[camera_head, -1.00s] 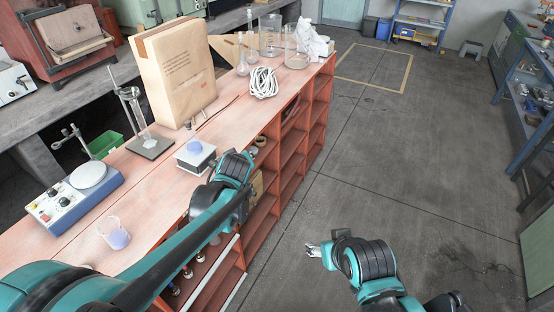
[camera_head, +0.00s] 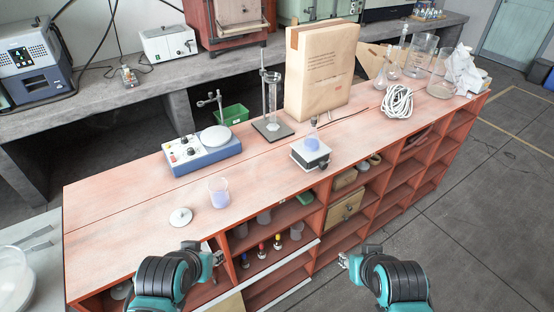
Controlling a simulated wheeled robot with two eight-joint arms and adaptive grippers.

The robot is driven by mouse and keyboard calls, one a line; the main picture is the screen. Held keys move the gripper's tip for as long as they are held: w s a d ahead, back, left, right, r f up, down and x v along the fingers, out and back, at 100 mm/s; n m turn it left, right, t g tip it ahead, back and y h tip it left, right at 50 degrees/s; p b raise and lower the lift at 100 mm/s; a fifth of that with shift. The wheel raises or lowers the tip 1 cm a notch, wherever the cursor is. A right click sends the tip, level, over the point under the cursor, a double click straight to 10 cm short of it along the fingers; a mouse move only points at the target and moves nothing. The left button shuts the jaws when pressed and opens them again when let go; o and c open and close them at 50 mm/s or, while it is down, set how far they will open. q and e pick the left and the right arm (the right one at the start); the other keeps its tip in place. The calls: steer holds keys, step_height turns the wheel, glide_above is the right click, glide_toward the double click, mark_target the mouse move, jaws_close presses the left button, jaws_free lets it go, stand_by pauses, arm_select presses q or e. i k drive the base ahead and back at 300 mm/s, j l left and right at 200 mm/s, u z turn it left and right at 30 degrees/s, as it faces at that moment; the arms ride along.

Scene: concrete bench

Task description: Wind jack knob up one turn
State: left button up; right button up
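The lab jack (camera_head: 311,154) is a small box with a pale top and dark sides, standing near the front edge of the red bench. A small flask with bluish-purple liquid (camera_head: 312,142) stands on it.
A beaker of purple liquid (camera_head: 219,192) and a white disc (camera_head: 180,217) stand left of the jack. Behind are a blue stirrer (camera_head: 201,150), a cylinder stand (camera_head: 272,127) and a paper package (camera_head: 320,75). Coiled rope (camera_head: 398,101) lies right. Bench space right of the jack is clear.

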mark_target(323, 164)
steer(key=i+l+u, duration=0.1)
steer(key=l+u, duration=0.15)
steer(key=u, duration=0.2)
steer(key=i+l+u, duration=0.1)
steer(key=l+u, duration=0.2)
steer(key=u, duration=0.15)
steer(key=l+u, duration=0.3)
steer(key=u, duration=0.15)
steer(key=l+u, duration=0.65)
steer(key=u, duration=0.25)
steer(key=k, duration=0.05)
